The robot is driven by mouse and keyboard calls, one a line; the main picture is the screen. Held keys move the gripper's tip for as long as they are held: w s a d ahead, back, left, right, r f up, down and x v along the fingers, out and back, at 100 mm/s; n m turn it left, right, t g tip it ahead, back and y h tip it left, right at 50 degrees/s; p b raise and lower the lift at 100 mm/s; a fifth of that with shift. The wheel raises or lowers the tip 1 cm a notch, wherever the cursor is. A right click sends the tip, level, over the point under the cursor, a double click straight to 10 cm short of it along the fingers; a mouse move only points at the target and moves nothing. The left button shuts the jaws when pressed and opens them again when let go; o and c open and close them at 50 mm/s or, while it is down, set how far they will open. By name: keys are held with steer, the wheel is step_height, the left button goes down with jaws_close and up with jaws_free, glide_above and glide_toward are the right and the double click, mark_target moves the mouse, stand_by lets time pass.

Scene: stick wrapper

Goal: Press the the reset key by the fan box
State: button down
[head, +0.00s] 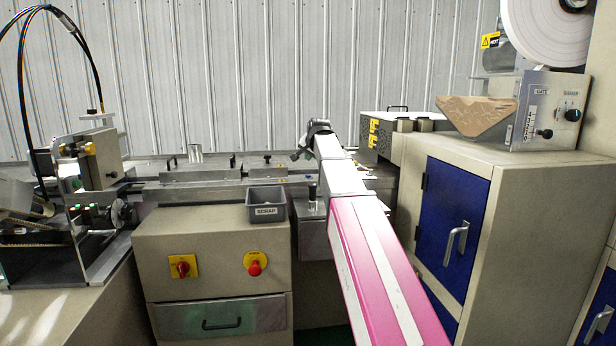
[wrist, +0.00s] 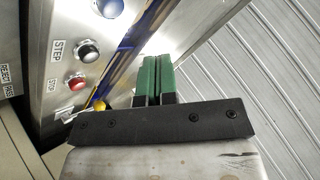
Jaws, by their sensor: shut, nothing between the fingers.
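My gripper (wrist: 152,62) is shut and empty, its green fingertips together in the wrist view. The fingers appear apart from these buttons. I read no reset label, so I cannot tell which is the reset key. In the head view the gripper is small at the arm's far end (head: 301,153). I cannot identify the fan box for certain.
A grey SCRAP bin (head: 266,203) sits on the cabinet left of my arm, above a red emergency button (head: 255,268). A dark box with yellow labels (head: 376,135) stands right of my arm, near the blue-doored cabinet (head: 450,220). A corrugated wall (head: 250,70) is behind.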

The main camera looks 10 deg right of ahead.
mark_target(308, 176)
steer(key=shift+f, duration=2)
steer(key=shift+f, duration=0.1)
stand_by(0.5)
steer(key=shift+f, duration=0.3)
steer(key=shift+f, duration=0.45)
stand_by(0.7)
steer(key=shift+r, duration=0.9)
